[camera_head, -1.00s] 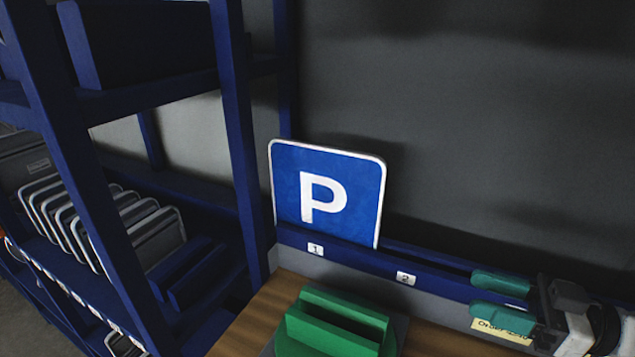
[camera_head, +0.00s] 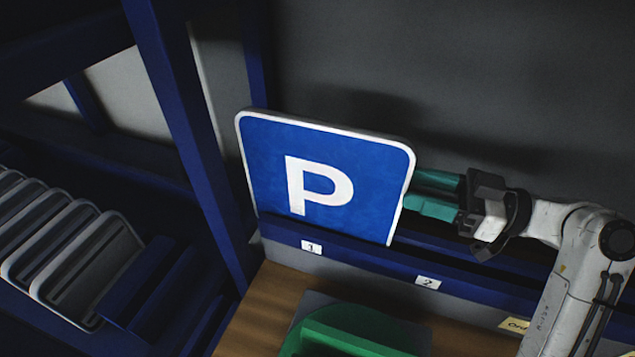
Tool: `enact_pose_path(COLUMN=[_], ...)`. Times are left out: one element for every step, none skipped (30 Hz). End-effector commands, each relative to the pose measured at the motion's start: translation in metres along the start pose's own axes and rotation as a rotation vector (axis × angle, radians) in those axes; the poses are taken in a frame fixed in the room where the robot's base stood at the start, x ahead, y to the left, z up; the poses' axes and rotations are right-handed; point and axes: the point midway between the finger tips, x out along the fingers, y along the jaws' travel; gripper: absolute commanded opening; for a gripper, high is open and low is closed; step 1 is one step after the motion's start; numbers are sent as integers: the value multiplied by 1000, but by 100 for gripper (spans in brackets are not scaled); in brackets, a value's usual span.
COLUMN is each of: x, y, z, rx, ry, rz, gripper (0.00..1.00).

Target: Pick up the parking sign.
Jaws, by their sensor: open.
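The parking sign (camera_head: 365,195) is a blue square plate with rounded corners, a white border and a white P. It stands upright, leaning slightly back, in a blue rail above the label 1. My gripper (camera_head: 420,195) comes in from the right at the sign's right edge. Its two green fingers point left and are open. The fingertips are at or very near the edge; one finger seems to pass partly behind the sign. I cannot tell whether they touch it.
The blue rail (camera_head: 355,262) runs right past the label 2 (camera_head: 428,283). A blue shelf post (camera_head: 185,130) stands close left of the sign. A green holder (camera_head: 350,335) sits on the wooden table (camera_head: 250,310). Grey panels (camera_head: 85,265) stand on the left shelf. A dark wall is behind.

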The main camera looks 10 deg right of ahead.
Motion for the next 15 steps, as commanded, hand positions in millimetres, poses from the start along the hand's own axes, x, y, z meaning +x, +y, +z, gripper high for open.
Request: enact_pose_path(x=[6,8,10,11,12,15,18,22,28,32,37,43,47,51,55], y=[0,0,0,0,0,0,-1,-1,-1,-2,-2,-2,-2,-2,-2], z=[-1,-1,0,0,0,0,0,0,0,0,1,2,2,3,3], rx=[1,0,0,0,0,1,1,2,3,2,3,3,2,1,1], ry=[0,0,-1,-1,-1,0,0,0,-1,-1,0,-2,-1,0,-1], rz=[-1,0,1,1,0,-1,-2,-2,-3,-4,-4,-3,-2,-3,-3], gripper=[47,47,47,47,47,47,47,47,47,47,47,47,47,47,47])
